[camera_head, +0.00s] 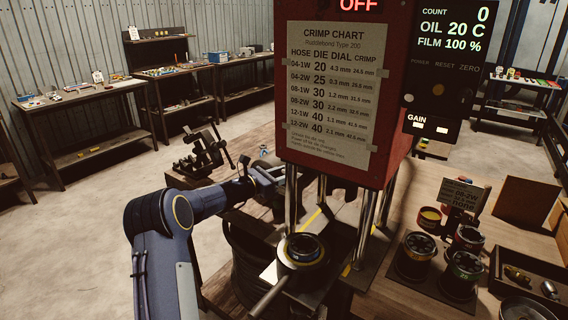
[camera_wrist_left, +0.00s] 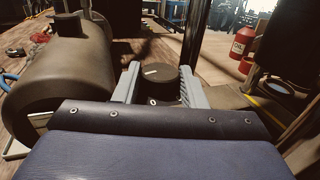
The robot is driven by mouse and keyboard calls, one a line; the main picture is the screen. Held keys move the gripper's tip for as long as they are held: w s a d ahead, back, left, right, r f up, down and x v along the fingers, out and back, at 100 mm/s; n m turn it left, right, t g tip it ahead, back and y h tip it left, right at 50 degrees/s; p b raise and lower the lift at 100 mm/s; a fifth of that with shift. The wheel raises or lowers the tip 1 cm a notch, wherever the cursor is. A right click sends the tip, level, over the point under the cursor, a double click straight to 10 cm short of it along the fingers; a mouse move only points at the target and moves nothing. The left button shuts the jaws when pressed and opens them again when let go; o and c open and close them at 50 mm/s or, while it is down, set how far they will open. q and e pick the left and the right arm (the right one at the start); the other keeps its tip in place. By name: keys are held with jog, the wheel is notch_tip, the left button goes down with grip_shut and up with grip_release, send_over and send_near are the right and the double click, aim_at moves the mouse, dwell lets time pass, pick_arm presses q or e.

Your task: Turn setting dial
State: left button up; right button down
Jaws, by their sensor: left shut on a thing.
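The setting dial (camera_wrist_left: 157,84) is a dark round knob with a short white mark on top, in the middle of the left wrist view. My left gripper (camera_wrist_left: 159,92) has one grey finger on each side of it and is shut on it. In the head view my left arm reaches in from the left to the press, and its gripper (camera_head: 274,174) is partly hidden by the press posts. I cannot make out the dial there. The crimp chart (camera_head: 331,95) on the red press head lists die and dial values. My right gripper is not in view.
The display (camera_head: 440,45) reads OFF, count 0, oil 20 C, film 100 %. A dark cylinder (camera_wrist_left: 60,75) lies close left of my left gripper. A red can (camera_wrist_left: 243,45) is at the right. Die pots (camera_head: 414,258) and a card stand (camera_head: 463,195) are on the bench.

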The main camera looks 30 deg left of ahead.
pick_arm(q)
jog(key=shift+w+a+m+g+h+p, duration=0.1)
jog(key=shift+a+m+g+h+p, duration=0.05)
jog(key=shift+m+g+h+p, duration=0.6)
jog(key=shift+a+m+g+h+p, duration=0.1)
jog(key=shift+m+g+h+p, duration=0.2)
jog(key=shift+m+h, duration=0.45)
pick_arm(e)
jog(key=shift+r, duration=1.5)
pick_arm(q)
jog(key=shift+h, duration=0.3)
jog(key=o, duration=1)
jog(key=shift+b+v, duration=1)
jog(key=shift+v, duration=2.9)
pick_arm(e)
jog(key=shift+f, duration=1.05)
